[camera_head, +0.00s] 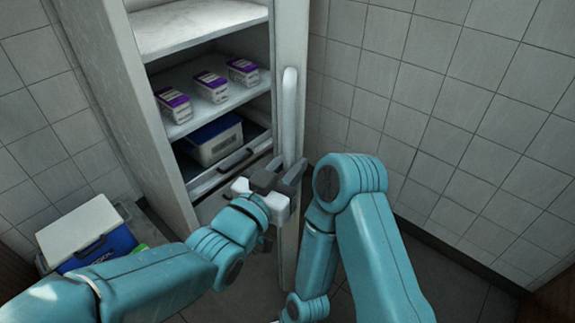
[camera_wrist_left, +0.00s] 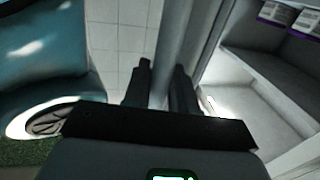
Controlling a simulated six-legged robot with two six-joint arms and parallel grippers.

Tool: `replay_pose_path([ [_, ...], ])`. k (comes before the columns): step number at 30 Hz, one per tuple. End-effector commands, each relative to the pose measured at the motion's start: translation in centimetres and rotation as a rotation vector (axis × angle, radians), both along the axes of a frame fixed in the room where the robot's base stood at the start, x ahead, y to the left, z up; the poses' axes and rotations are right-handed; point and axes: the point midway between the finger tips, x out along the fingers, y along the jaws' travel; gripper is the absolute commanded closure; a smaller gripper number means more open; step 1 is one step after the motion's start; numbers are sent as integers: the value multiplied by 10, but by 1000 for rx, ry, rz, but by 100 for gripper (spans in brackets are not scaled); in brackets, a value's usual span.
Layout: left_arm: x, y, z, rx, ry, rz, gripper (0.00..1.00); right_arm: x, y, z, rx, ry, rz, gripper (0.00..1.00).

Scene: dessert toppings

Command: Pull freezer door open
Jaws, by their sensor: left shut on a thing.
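The freezer (camera_head: 115,75) stands open at the upper left, with its shelves in sight. Its door (camera_head: 307,60) is seen nearly edge-on at the right of the opening. A long pale vertical handle (camera_head: 290,105) runs along the door; it also shows in the left wrist view (camera_wrist_left: 175,45). My left gripper (camera_head: 284,172) is at the lower part of the handle. In the left wrist view its dark fingers (camera_wrist_left: 163,88) are on either side of the bar, shut on it. My right arm shows bent at the lower middle, but its gripper is out of view.
Several purple-and-white cartons (camera_head: 211,86) stand on a freezer shelf, above a clear bin with a blue lid (camera_head: 210,135). A blue and white cooler (camera_head: 88,235) sits on the floor at left. A tiled wall (camera_head: 450,95) is right of the door.

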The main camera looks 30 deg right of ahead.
Motion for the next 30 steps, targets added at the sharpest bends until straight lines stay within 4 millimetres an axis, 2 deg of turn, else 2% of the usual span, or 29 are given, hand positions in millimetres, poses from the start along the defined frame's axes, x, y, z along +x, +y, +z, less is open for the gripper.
replay_pose_path([
  [9, -1, 0, 1, -2, -2, 0, 100, 0, 0, 0, 0, 0, 0, 57],
  [10, -1, 0, 1, -2, -2, 0, 68, 0, 0, 0, 0, 0, 0, 57],
  [11, -1, 0, 1, -2, -2, 0, 58, 0, 0, 0, 0, 0, 0, 57],
  [19, -2, -2, 1, -2, -1, 1, 57, 0, 0, 0, 0, 0, 0, 57],
  [23, -4, 4, 1, -2, -1, 2, 57, 0, 0, 1, 0, 0, 0, 57],
  [26, -12, 19, 2, -1, 0, 3, 57, 0, 0, 2, 0, 0, 0, 57],
  [30, -28, 51, 2, -2, 0, 4, 57, 0, 0, 4, 0, 0, 0, 57],
])
